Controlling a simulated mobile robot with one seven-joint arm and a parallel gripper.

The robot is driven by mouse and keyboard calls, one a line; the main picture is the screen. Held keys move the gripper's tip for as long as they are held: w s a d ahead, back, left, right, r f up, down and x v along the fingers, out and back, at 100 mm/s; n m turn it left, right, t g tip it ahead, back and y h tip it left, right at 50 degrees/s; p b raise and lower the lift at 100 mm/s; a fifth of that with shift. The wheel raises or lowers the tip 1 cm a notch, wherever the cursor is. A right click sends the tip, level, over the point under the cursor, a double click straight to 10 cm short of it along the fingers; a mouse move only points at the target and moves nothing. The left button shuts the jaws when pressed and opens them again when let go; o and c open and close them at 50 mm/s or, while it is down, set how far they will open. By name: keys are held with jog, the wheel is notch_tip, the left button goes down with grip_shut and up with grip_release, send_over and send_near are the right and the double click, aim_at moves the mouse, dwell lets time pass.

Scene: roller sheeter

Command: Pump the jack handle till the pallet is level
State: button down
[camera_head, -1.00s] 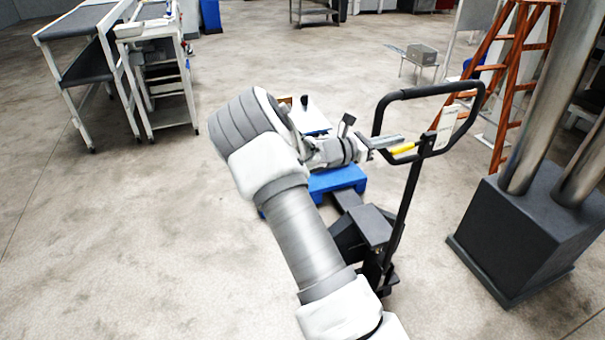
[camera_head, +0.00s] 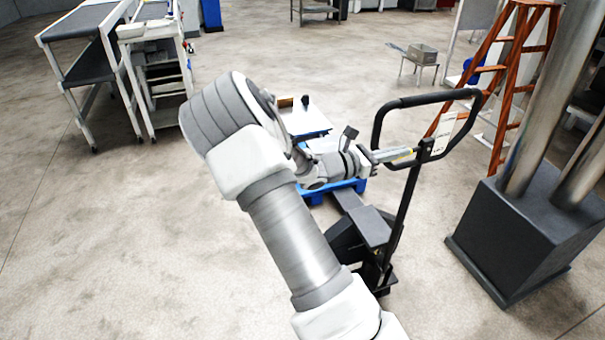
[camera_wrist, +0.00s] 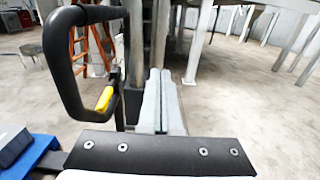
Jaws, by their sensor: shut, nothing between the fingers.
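The pallet jack's black handle loop (camera_head: 425,98) stands up on a dark shaft above the jack body (camera_head: 375,232). In the wrist view the handle loop (camera_wrist: 62,65) is at the left, with a yellow lever (camera_wrist: 104,99) on its inner side. My gripper (camera_head: 408,153) is beside the lower part of the loop. Its fingers (camera_wrist: 163,85) are shut and empty, to the right of the handle. I cannot tell whether they touch it. The blue pallet (camera_head: 318,196) is partly hidden behind my arm, with a white load on it. Its tilt is unclear.
A dark block with metal columns (camera_head: 510,235) stands close on the right. An orange ladder (camera_head: 508,90) is behind the handle. White carts (camera_head: 155,75) stand at the far left. The floor at the left is clear.

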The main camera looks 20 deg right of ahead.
jog(key=s+f, duration=0.1)
jog(key=s, duration=0.5)
jog(key=shift+d, duration=0.15)
jog(key=shift+f, duration=0.1)
jog(key=s, duration=0.2)
jog(key=s+f, duration=0.1)
jog(key=s, duration=0.2)
jog(key=shift+s+d+f+b, duration=0.1)
jog(key=shift+s+f+b, duration=0.2)
jog(key=shift+s+b, duration=0.05)
jog(key=s+f+b, duration=0.1)
jog(key=s+f, duration=0.1)
jog(key=s, duration=0.3)
jog(key=shift+s+b, duration=0.3)
jog(key=shift+s, duration=0.05)
